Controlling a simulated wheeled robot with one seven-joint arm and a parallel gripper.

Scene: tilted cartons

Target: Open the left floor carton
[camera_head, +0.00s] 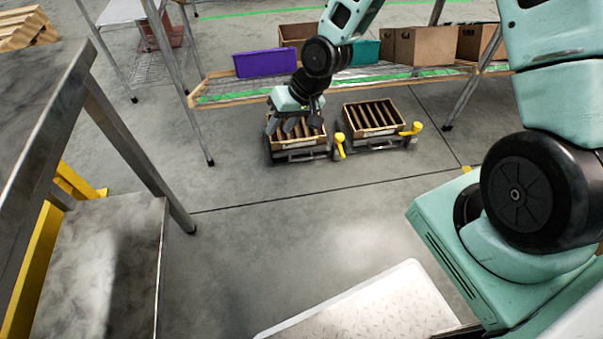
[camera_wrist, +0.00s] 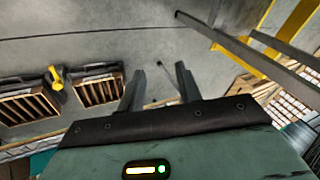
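The left floor carton (camera_head: 272,146) is a brown, slatted-looking box in a dark tilted frame on the floor, partly hidden by my gripper (camera_head: 303,124). My gripper is above it in the head view. In the wrist view the scene appears turned over, and this carton (camera_wrist: 98,93) is to the left of the fingers. My gripper (camera_wrist: 159,76) is open there, with bare floor between its two fingers. I cannot tell whether it touches the carton. The right floor carton (camera_head: 372,116) is similar and beside it; it also shows in the wrist view (camera_wrist: 28,106).
Yellow parts (camera_head: 339,146) and (camera_head: 412,129) stand by the cartons. Behind is a low rack with a purple bin (camera_head: 264,63), a teal bin (camera_head: 366,52) and brown boxes (camera_head: 425,47). A metal table (camera_head: 40,95) is at left. The floor in front is clear.

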